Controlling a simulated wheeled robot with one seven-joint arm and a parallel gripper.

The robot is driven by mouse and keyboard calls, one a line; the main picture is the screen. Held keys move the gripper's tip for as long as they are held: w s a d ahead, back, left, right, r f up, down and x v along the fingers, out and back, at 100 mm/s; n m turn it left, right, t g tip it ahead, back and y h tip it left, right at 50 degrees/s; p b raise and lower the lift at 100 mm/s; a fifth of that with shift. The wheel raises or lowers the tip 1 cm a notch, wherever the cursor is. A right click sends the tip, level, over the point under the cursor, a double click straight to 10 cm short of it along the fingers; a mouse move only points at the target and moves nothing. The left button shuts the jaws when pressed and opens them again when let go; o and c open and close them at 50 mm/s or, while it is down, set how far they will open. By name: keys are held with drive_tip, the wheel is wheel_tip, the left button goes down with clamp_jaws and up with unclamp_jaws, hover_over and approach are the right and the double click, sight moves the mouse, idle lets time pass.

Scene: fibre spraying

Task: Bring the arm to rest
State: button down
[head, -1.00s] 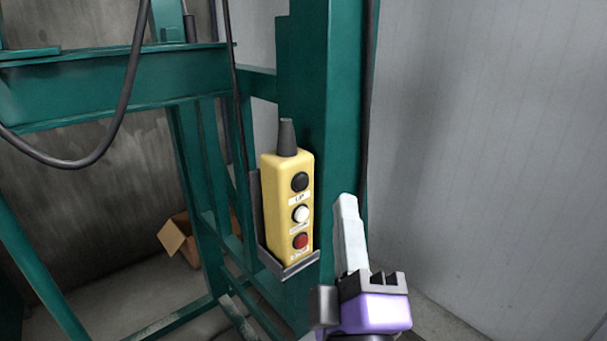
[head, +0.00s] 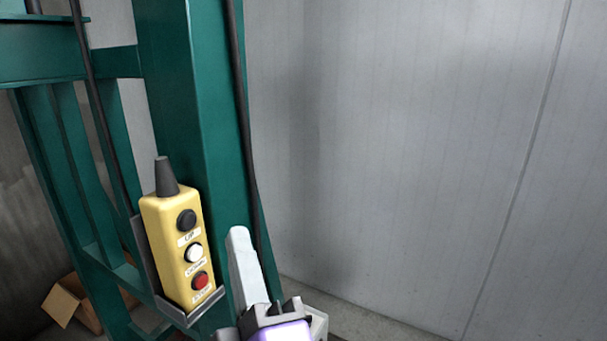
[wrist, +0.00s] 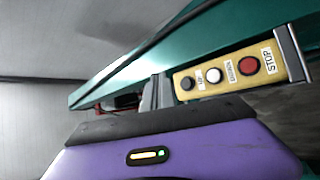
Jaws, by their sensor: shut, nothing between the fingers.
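My gripper (head: 240,240) is at the bottom middle of the head view, its pale fingers together and pointing up, with nothing between them. It shows just right of the yellow control box, with a visible gap between them in the picture. In the wrist view, the gripper's purple housing (wrist: 180,152) fills the bottom and the finger tips (wrist: 157,92) show beyond it. The yellow control box (head: 178,250) has a black, a white and a red button. It also shows in the wrist view (wrist: 228,74), lying slantwise, with a STOP label by the red button.
The control box sits in a grey holder (head: 190,316) on a green steel post (head: 205,110). A black cable (head: 240,120) runs down the post. A cardboard box (head: 75,300) lies on the floor at lower left. A pale wall (head: 420,150) fills the right, with open space before it.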

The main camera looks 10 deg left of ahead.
drive_tip(key=s+d+f+m+h, duration=0.2)
drive_tip(key=s+d+f+m, duration=0.45)
drive_tip(key=d+f, duration=0.3)
drive_tip(key=s+d+f+m+h, duration=0.2)
drive_tip(key=s+d+f+m, duration=0.3)
drive_tip(key=d+f+m, duration=0.35)
drive_tip(key=s+d+f+m+g+h, duration=0.2)
drive_tip(key=s+d+f+h, duration=0.1)
drive_tip(key=s+d+f, duration=0.2)
drive_tip(key=s+d+f+m+g+h, duration=0.3)
drive_tip(key=s+d+f, duration=0.3)
drive_tip(key=s+d, duration=0.3)
drive_tip(key=s+h, duration=0.1)
drive_tip(key=s, duration=0.2)
drive_tip(key=shift+s+d, duration=0.3)
drive_tip(key=shift+d, duration=0.1)
